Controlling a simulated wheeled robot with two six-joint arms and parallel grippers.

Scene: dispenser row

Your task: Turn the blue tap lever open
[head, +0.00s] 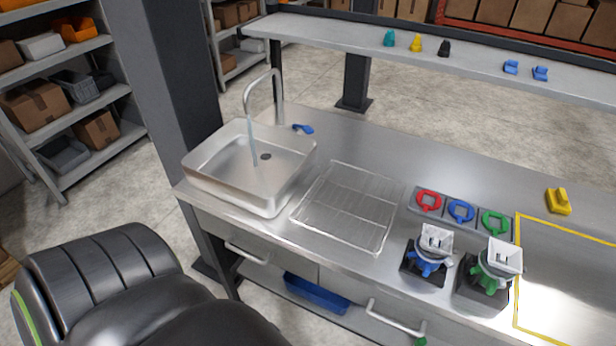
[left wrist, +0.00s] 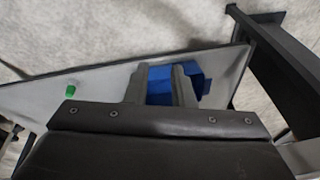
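The blue tap lever (head: 303,128) lies low on the counter behind the steel sink (head: 212,187), right of the curved tap (head: 279,92). A pale blue stream like water (head: 253,142) hangs below the spout into the basin. My left arm fills the lower left of the head view, with its gripper out of frame, so its distance from the lever does not show. In the left wrist view my left gripper (left wrist: 159,84) has its two fingers apart with nothing between them. A blue bin (left wrist: 160,78) shows beyond them. My right gripper is in neither view.
A wire rack (head: 349,207) lies right of the sink. Red, blue and green rings (head: 461,210) and two white-topped units (head: 435,240) stand further right. A raised shelf (head: 330,40) runs behind. A dark post (head: 176,90) rises left of the sink.

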